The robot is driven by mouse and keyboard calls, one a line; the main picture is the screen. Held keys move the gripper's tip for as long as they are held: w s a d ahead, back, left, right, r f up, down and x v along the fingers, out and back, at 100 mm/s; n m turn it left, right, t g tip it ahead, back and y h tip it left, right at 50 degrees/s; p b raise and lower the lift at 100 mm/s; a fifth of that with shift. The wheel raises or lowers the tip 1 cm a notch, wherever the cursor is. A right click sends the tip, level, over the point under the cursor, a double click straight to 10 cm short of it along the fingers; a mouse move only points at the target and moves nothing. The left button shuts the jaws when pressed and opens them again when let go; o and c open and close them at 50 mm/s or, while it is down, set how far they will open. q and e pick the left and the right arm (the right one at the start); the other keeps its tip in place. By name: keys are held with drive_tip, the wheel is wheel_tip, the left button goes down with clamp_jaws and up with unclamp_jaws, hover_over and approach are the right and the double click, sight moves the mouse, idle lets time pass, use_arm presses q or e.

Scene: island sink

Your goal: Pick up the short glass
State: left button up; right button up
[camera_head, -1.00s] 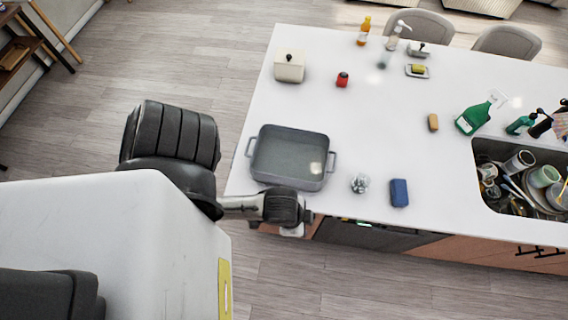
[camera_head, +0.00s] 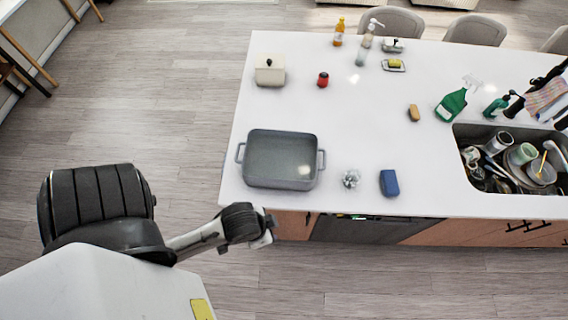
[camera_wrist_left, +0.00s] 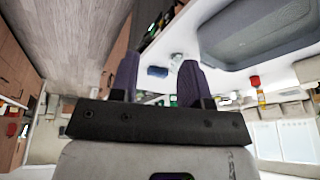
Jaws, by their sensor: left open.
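The short glass (camera_head: 351,179) is a small clear glass on the white countertop near its front edge. It stands between the grey roasting pan (camera_head: 247,181) and the blue sponge (camera_head: 389,183). My left gripper (camera_head: 268,232) is open and empty, off the front edge of the island, below and left of the glass in the head view. In the left wrist view, the open fingers (camera_wrist_left: 157,80) point toward the counter, with the blue sponge (camera_wrist_left: 157,71) seen between them. My right gripper is not in view.
The sink (camera_head: 459,158) at the right is full of dishes. The counter behind the glass is clear. Cabinet fronts (camera_head: 295,226) drop below the counter edge.

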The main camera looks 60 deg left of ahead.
use_arm(q)
drive_tip(key=shift+s+d, duration=0.1)
drive_tip(key=shift+d, duration=0.05)
drive_tip(key=o, duration=0.3)
drive_tip(key=shift+d, duration=0.1)
drive_tip(key=o, duration=0.7)
drive_tip(key=shift+c, duration=0.2)
